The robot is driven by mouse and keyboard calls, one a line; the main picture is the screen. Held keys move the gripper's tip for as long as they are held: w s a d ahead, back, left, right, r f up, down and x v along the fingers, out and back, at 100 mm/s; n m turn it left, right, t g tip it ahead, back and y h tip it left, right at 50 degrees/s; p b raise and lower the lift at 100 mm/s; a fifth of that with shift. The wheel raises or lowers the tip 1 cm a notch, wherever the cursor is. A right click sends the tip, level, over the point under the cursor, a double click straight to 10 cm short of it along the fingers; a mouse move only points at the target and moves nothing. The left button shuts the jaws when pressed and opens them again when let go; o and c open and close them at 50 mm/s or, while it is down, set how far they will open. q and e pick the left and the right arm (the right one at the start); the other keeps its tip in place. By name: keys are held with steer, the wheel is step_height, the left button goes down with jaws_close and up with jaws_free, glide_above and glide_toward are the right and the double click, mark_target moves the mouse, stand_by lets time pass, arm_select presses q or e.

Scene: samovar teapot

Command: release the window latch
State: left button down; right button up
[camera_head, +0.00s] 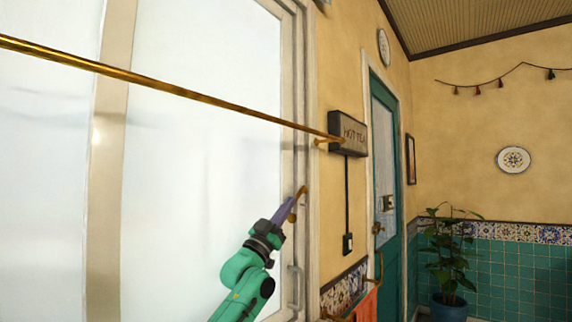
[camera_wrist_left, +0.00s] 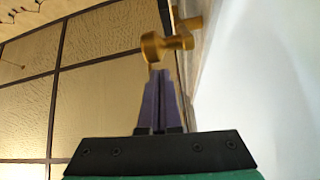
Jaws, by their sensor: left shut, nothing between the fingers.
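The window latch (camera_head: 301,191) is a small brass piece on the right side of the window's pale frame (camera_head: 299,90). In the left wrist view the brass latch (camera_wrist_left: 166,46) has a rounded knob and sits just beyond my fingertips. My left gripper (camera_head: 291,205) has purple fingers and reaches up to the latch from below. In the left wrist view the gripper's fingers (camera_wrist_left: 160,78) are shut together with nothing between them. Their tips are at or just under the knob; I cannot tell if they touch it. My right gripper is not in view.
A brass rod (camera_head: 180,85) crosses in front of the window above the gripper. A pale handle (camera_head: 295,284) is on the frame below the latch.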

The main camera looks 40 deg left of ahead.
arm_select(q)
step_height(320, 180, up, 16)
steer(key=s+p, duration=0.1)
steer(key=p, duration=0.3)
steer(key=shift+p, duration=0.4)
